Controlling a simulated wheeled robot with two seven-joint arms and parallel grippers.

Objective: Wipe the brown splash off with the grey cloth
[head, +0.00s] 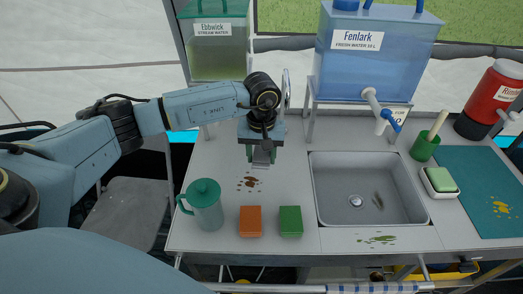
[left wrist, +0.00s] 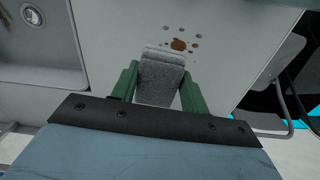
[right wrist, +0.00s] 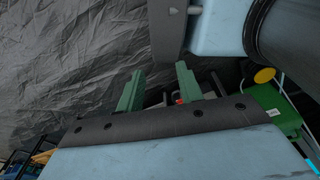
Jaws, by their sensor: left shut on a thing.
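My left gripper (head: 262,160) points down over the counter and is shut on the grey cloth (left wrist: 161,78), a folded pad between its green fingers. In the head view the cloth shows only as a small grey end below the fingers. The brown splash (head: 250,182) lies on the counter just below and left of the gripper, a blotch with several small drops. It also shows in the left wrist view (left wrist: 180,44), just beyond the cloth. I cannot tell whether the cloth touches the counter. My right gripper (right wrist: 158,92) is open and empty, away from the counter.
A green jug (head: 205,208), an orange sponge (head: 250,221) and a green sponge (head: 290,221) stand in front of the splash. The sink (head: 340,188) is to the right. Other stains show: greenish (head: 378,240) at the front edge, yellow (head: 500,208) on the teal mat (head: 480,180).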

